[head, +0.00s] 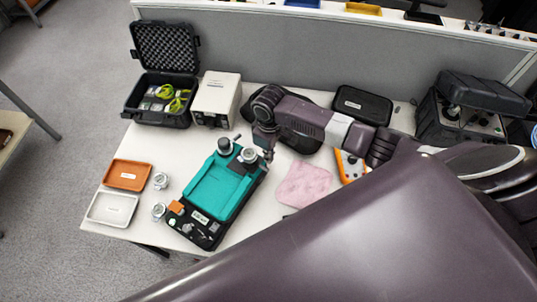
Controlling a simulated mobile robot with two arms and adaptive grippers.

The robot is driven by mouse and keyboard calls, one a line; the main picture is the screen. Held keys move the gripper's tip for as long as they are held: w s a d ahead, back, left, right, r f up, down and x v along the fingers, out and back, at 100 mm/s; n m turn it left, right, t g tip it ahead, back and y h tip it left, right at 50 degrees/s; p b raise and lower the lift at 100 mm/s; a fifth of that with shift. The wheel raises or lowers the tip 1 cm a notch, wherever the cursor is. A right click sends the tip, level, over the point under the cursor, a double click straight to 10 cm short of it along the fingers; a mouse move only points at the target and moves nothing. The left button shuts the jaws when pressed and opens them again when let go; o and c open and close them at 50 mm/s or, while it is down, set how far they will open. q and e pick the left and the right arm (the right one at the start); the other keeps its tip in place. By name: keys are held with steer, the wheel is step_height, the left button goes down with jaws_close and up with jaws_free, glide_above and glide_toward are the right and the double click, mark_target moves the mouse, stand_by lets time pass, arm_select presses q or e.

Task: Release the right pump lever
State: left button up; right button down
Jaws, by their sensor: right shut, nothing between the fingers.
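A teal and black device (212,190) lies at an angle on the white table, left of the middle. A dark knob (225,146) and a silver round part (249,155) stand at its far end. My right gripper (269,157) is shut and empty, pointing down at the device's far right corner, close to the silver part. I cannot tell whether it touches the device. No pump lever can be made out clearly at this size; the gripper and wrist may cover it. My left gripper is out of view.
An open black case (160,115) and a white box (216,98) stand behind. Orange (128,175) and white (112,208) trays and small metal cylinders (160,181) lie left. A pink cloth (303,184) and an orange meter (350,166) lie right. A grey partition (300,55) bounds the back.

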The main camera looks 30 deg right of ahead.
steer(key=shift+r, duration=2.85)
